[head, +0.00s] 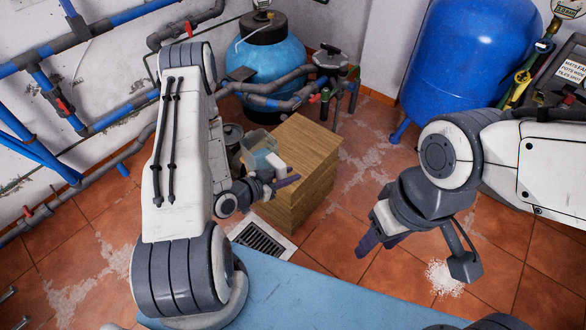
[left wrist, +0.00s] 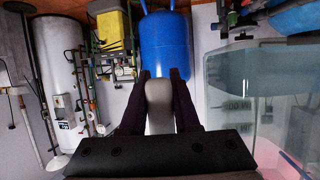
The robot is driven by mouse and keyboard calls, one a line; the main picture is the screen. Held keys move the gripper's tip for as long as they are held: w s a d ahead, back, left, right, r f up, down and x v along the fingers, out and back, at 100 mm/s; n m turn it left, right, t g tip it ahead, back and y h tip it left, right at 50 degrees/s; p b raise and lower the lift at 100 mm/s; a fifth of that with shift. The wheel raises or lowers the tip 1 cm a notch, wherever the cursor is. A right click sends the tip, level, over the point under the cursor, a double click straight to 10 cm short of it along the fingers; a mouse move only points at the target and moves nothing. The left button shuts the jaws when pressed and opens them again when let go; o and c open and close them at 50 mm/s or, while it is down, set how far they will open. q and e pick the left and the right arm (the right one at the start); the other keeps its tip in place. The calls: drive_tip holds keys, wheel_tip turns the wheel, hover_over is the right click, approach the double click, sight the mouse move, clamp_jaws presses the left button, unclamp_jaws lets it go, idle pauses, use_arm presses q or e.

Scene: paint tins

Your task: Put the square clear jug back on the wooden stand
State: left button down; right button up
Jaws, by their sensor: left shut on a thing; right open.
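The square clear jug (head: 257,141) is at the left edge of the wooden stand (head: 309,147) in the head view. My left gripper (head: 277,175) is shut on the jug's pale handle; its fingers grip the handle (left wrist: 160,106) in the left wrist view. There the jug's clear wall (left wrist: 240,90), with faint markings, fills the right side. I cannot tell whether the jug touches the stand. The stand's top looks bare apart from the jug and gripper at its left edge. My right gripper (head: 417,256) is open and empty, to the right of the stand.
A blue table top (head: 330,296) lies in front, with a floor drain (head: 262,240) beyond it. A grey tin or pot (head: 233,134) stands left of the stand. Pipes and blue tanks (head: 468,55) are behind. A white spill (head: 444,278) lies on the tiles.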

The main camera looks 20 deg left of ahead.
use_arm(q)
drive_tip(key=w+f+b, duration=1)
drive_tip(key=f+b, duration=0.2)
drive_tip(key=b, duration=0.4)
drive_tip(key=w+d+f+n+t+y+b, duration=0.1)
drive_tip(key=w+d+f+b, duration=0.3)
drive_tip(key=b, duration=1.1)
drive_tip(key=w+d+n+y, duration=0.1)
drive_tip(key=w+d, duration=0.1)
drive_tip(key=w, duration=0.2)
drive_tip(key=shift+w, duration=0.2)
drive_tip(key=shift+a, duration=0.1)
drive_tip(key=b, duration=0.5)
hover_over(300, 170)
wheel_tip(300, 170, down, 7)
drive_tip(key=shift+s+f, duration=0.1)
wheel_tip(300, 170, down, 2)
drive_tip(key=shift+a+f+b, duration=0.1)
drive_tip(key=shift+f+b, duration=0.1)
drive_tip(key=shift+b, duration=0.25)
drive_tip(key=shift+f, duration=0.55)
